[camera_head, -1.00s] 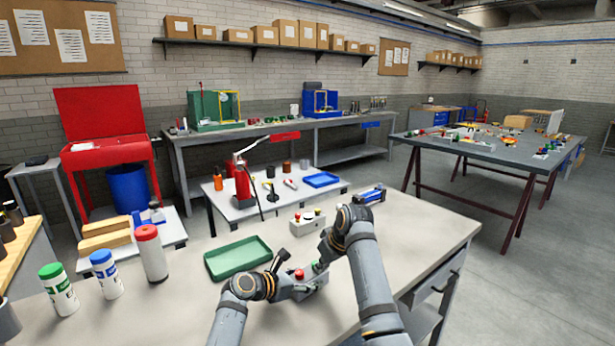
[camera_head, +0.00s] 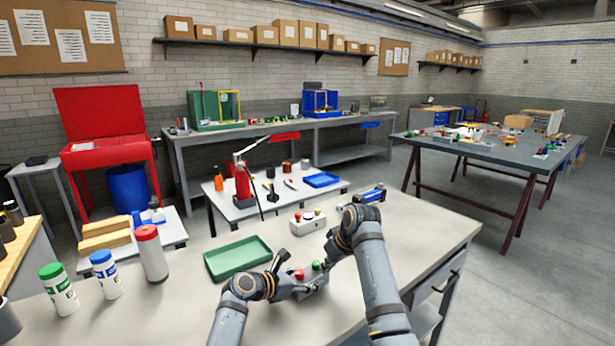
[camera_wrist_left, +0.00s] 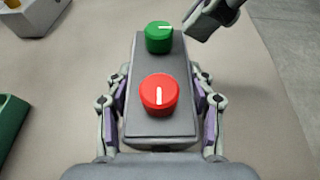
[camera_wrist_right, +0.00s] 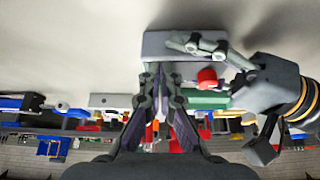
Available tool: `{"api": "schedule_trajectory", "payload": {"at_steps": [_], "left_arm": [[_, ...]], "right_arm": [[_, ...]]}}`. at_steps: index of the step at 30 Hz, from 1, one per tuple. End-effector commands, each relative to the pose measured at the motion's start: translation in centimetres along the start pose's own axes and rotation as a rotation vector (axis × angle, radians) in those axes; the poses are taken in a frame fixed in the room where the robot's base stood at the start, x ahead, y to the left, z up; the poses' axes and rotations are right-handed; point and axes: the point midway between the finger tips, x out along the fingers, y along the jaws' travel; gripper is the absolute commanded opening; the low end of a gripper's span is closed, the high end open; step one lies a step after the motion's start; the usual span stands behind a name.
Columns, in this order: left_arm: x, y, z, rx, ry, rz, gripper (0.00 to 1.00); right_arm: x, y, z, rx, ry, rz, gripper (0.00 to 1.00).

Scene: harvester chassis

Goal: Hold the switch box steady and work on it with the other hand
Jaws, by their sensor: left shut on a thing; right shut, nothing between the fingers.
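The grey switch box (camera_wrist_left: 160,112) lies on the table with a red knob (camera_wrist_left: 159,94) at its near end and a green knob (camera_wrist_left: 159,37) at its far end. The red knob's white mark runs lengthwise; the green one's points right. My left gripper (camera_head: 290,286) is shut on the box, its fingers along both long sides in the left wrist view (camera_wrist_left: 160,125). My right gripper (camera_wrist_left: 196,30) is shut and empty, just right of the green knob; contact is unclear. In the right wrist view its fingertips (camera_wrist_right: 163,72) are together near the box (camera_wrist_right: 160,43).
A green tray (camera_head: 222,265) lies left of the box. Another box with knobs (camera_head: 307,224) and a blue device (camera_head: 369,194) stand behind. Several bottles, one with a red cap (camera_head: 150,253), stand at the left. The table's right side (camera_head: 430,235) is clear.

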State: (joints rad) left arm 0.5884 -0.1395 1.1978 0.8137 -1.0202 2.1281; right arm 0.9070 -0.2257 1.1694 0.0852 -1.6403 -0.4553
Motion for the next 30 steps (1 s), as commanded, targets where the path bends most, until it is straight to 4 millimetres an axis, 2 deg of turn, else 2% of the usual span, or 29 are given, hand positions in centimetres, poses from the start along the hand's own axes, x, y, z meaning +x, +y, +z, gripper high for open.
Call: {"api": "schedule_trajectory", "payload": {"at_steps": [13, 25, 26, 30], "left_arm": [[0.0, 0.0, -0.2, -0.003, 0.003, -0.001, 0.00], [0.0, 0.0, -0.2, -0.003, 0.003, -0.001, 0.00], [0.0, 0.0, -0.2, -0.003, 0.003, -0.001, 0.56], [0.0, 0.0, -0.2, -0.002, 0.003, -0.001, 0.75]], "right_arm": [[-4.8, 0.0, -2.7, -0.001, 0.001, 0.001, 0.00], [-5.2, 0.0, -2.9, 0.000, 0.000, 0.000, 0.00], [-5.2, 0.0, -2.9, 0.000, 0.000, 0.000, 0.00], [-5.2, 0.0, -2.9, 0.000, 0.000, 0.000, 0.00]]}}
